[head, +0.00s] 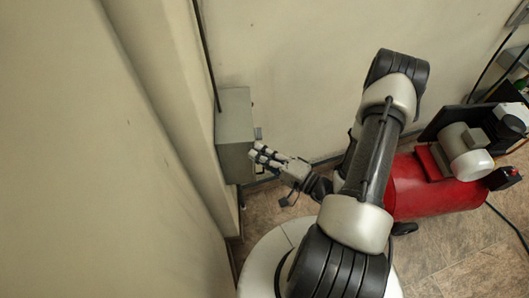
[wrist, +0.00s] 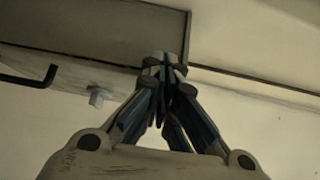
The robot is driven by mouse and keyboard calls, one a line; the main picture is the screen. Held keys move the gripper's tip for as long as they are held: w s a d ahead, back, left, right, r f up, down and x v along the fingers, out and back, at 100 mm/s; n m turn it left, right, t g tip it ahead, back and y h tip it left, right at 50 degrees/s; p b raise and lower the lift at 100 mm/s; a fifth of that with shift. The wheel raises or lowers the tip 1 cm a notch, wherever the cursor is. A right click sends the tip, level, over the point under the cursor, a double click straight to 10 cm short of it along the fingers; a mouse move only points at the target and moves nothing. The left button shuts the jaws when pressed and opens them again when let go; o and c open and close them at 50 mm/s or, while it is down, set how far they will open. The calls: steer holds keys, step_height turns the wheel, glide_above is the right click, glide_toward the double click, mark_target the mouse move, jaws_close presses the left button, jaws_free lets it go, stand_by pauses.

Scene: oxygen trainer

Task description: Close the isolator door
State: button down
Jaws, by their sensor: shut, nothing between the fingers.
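The grey isolator box (head: 235,135) is fixed to the wall left of centre in the head view. A small dark part (head: 258,133) sticks out at its right side. In the wrist view a flat grey panel of the box (wrist: 90,28) fills the upper left, with a black bent handle (wrist: 30,77) and a small pale knob (wrist: 96,97) below it. I cannot tell how far the door stands open. My gripper (head: 257,152) is shut and empty, its fingertips close to the box's front right side. In the wrist view the fingertips (wrist: 163,66) overlap the panel's lower right corner; contact cannot be told.
A dark conduit (head: 207,55) runs up the wall from the box. A red tank (head: 430,190) with a motor (head: 465,150) stands on the floor to the right, behind my arm. A wall corner lies close on the left. Tiled floor (head: 455,250) is open at the lower right.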

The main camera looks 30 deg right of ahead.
stand_by(0.4)
steer(key=v, duration=0.7)
steer(key=shift+s, duration=0.25)
steer(key=shift+d, duration=0.1)
